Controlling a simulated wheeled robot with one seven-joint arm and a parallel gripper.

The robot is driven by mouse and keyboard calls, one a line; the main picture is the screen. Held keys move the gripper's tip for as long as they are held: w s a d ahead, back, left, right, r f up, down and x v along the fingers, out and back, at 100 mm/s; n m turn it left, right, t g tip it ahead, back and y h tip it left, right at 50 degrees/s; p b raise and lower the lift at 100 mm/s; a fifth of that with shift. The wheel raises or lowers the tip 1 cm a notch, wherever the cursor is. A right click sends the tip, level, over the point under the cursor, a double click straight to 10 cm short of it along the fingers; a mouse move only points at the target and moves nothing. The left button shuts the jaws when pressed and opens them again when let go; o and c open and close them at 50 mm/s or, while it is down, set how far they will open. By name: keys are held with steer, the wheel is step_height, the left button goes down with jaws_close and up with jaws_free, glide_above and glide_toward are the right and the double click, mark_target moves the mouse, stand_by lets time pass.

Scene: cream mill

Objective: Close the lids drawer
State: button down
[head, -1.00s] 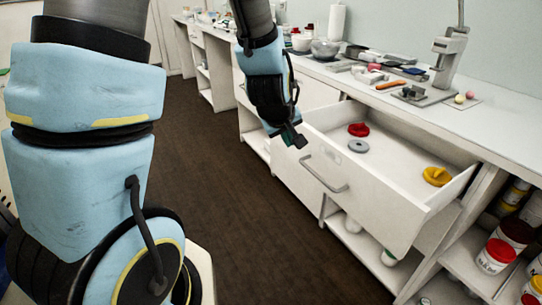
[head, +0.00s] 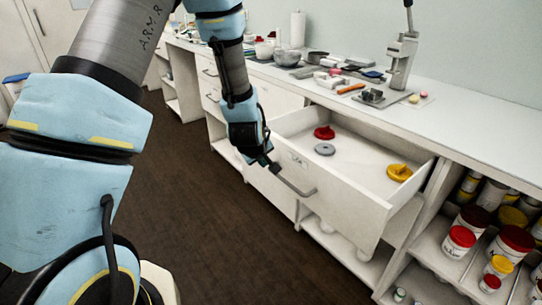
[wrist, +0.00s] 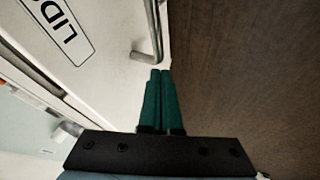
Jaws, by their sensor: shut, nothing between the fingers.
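The lids drawer (head: 335,183) is a white drawer pulled out of the counter. It holds a red lid (head: 324,132), a grey ring-shaped lid (head: 325,149) and a yellow lid (head: 399,172). Its metal bar handle (head: 297,188) is on the front. My gripper (head: 274,168) is at the drawer front, by the left end of the handle. In the wrist view the green fingers (wrist: 160,85) are together with nothing between them, their tips close to the handle's end (wrist: 148,58). A label (wrist: 62,30) reading "LID" shows there, partly cut off. Whether the fingers touch the drawer is unclear.
The counter top (head: 450,120) above holds a press (head: 402,58), an orange-handled tool (head: 350,88) and several small items. Open shelves with jars (head: 460,240) stand right of the drawer. The dark floor (head: 220,240) in front is clear.

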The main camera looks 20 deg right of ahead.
mark_target(272, 157)
steer(key=shift+w+d+r+p, duration=0.1)
steer(key=shift+w+d+p, duration=0.1)
steer(key=shift+d, duration=0.55)
steer(key=shift+w+d+p, duration=0.1)
steer(key=shift+d+p, duration=0.05)
steer(key=shift+d, duration=0.55)
steer(key=shift+d, duration=0.1)
